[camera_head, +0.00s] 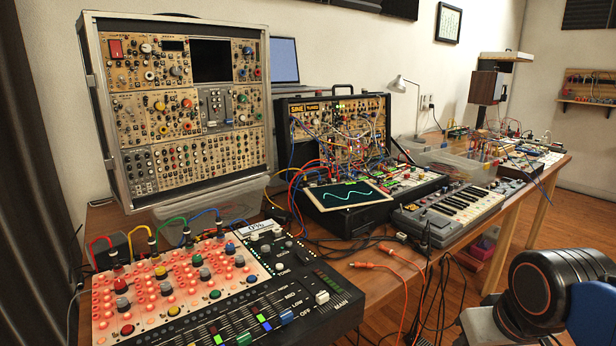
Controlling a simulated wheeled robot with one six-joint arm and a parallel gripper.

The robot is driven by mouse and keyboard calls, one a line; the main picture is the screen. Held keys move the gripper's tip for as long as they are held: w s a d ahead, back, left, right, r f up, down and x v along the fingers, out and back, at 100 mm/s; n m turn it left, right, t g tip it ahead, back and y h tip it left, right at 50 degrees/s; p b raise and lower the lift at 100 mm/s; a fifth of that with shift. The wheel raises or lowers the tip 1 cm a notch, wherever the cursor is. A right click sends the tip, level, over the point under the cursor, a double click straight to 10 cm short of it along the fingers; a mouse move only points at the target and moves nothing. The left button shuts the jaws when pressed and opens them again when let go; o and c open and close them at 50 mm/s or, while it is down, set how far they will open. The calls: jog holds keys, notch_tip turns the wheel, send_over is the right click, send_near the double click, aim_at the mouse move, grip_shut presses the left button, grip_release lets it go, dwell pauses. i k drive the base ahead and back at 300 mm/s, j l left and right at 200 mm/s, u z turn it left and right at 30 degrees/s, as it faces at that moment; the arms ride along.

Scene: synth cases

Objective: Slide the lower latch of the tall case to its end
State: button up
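The tall case (178,197) stands upright at the left back of the table, a silver-edged frame full of tan panels with knobs. On its left edge two small dark fittings show. The upper one (90,80) sits near the top. The lower latch (109,163) appears to be the fitting further down that edge; it is small, and I cannot tell its exact position along its travel. Part of my arm shows at the bottom right corner, far from the case. My gripper is not in view.
A mixer with lit pads (165,300) and colored patch cables stands in front of the case. A clear plastic box (215,207) is under the case's front. A patched synth case (345,213), a keyboard (455,208) and loose cables fill the table to the right. A dark curtain hangs left.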

aim_at(110, 164)
jog(key=u, duration=1.4)
